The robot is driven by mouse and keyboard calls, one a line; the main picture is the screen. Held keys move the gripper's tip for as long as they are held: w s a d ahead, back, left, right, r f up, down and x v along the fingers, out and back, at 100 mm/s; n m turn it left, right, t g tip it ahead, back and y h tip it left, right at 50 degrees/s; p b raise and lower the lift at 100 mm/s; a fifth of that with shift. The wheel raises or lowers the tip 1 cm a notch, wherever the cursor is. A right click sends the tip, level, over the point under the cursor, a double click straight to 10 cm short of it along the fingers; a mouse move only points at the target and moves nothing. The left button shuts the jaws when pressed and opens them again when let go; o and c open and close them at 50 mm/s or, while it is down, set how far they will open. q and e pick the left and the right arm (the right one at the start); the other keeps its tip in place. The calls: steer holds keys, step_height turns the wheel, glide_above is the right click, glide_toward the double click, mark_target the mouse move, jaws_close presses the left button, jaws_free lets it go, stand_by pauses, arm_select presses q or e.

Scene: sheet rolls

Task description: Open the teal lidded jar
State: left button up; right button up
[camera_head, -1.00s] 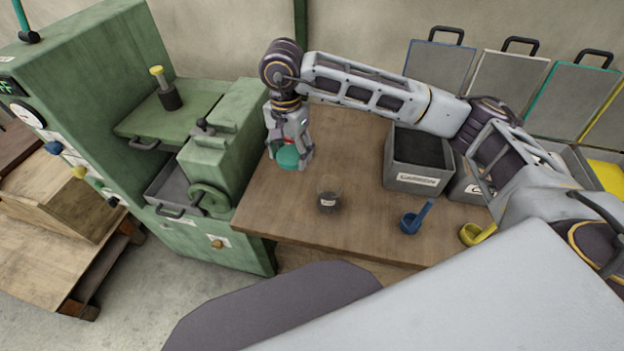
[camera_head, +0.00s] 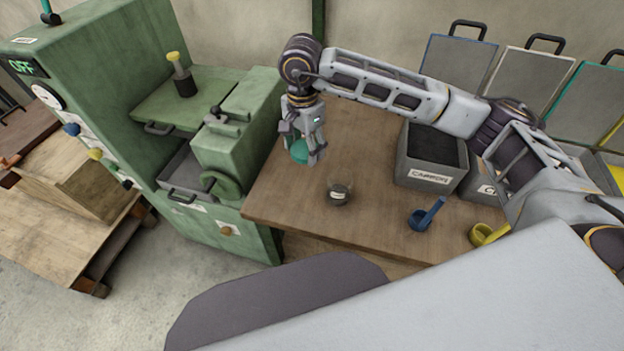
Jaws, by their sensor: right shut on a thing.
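My right gripper (camera_head: 302,154) points down near the table's left edge and is shut on a round teal piece (camera_head: 299,150), which looks like the jar's lid. The fingers partly hide it, and I cannot tell whether it touches the table. A small dark, see-through jar (camera_head: 340,192) with a pale label stands upright on the table, to the right of and nearer than the gripper. No teal lid shows on it. My left gripper is out of view.
The wooden table (camera_head: 300,205) also holds a grey bin labelled CARBON (camera_head: 428,172), a blue scoop (camera_head: 425,215) and a yellow scoop (camera_head: 487,234). A green machine (camera_head: 215,140) stands close on the left. Bare tabletop surrounds the jar.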

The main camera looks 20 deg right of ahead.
step_height(320, 180, down, 12)
steer(key=shift+r+p, duration=0.1)
steer(key=shift+p, duration=0.45)
steer(key=shift+f, duration=0.55)
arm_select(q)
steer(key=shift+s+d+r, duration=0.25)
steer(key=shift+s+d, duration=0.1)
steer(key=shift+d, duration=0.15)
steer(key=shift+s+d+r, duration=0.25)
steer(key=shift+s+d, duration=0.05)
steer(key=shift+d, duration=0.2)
arm_select(e)
steer(key=shift+f, duration=0.1)
steer(key=shift+f, duration=0.1)
